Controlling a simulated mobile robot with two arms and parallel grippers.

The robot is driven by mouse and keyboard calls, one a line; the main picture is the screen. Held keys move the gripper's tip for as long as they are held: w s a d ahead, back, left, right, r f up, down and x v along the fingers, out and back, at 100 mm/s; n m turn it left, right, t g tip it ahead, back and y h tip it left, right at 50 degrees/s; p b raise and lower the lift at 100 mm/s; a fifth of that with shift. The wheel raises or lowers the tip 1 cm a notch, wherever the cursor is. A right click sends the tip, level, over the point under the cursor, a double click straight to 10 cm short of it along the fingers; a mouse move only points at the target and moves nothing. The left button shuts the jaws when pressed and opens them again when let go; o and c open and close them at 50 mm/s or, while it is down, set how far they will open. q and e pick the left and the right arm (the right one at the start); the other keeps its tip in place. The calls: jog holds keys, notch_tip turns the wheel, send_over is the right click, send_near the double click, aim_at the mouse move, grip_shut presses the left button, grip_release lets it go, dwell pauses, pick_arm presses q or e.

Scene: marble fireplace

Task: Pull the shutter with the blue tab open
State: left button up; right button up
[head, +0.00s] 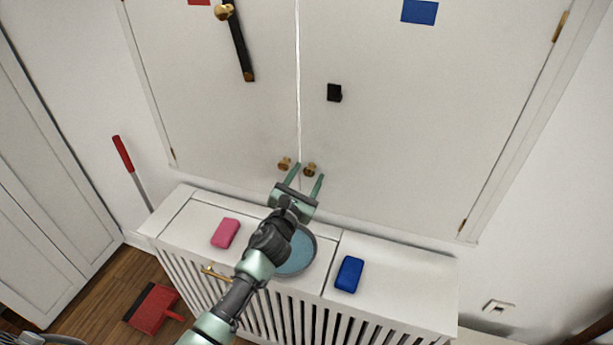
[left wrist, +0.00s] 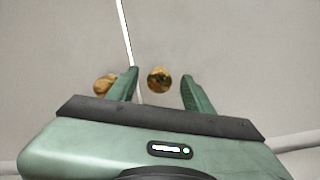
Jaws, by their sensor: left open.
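The shutter with the blue tab (head: 419,12) is the right-hand shutter (head: 420,120); it looks closed against the left shutter (head: 200,110), with a thin bright line between them. Its brass knob (head: 309,169) is low, near that line; it also shows in the left wrist view (left wrist: 159,80). My left gripper (head: 308,172) is open, with its fingertips on either side of this knob and a gap to each. The left shutter's knob (left wrist: 105,85) lies just outside the left finger. I cannot tell how deep the knob sits between the fingers. My right gripper is not in view.
Below is a white slatted cover (head: 400,305) bearing a pink block (head: 225,233), a round blue dish (head: 299,256) partly behind my arm, and a blue block (head: 349,274). A black strap (head: 239,45) hangs on the left shutter. A small black block (head: 334,92) is on the right shutter.

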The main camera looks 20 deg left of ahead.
pick_arm(q)
grip_shut()
dwell(1.4)
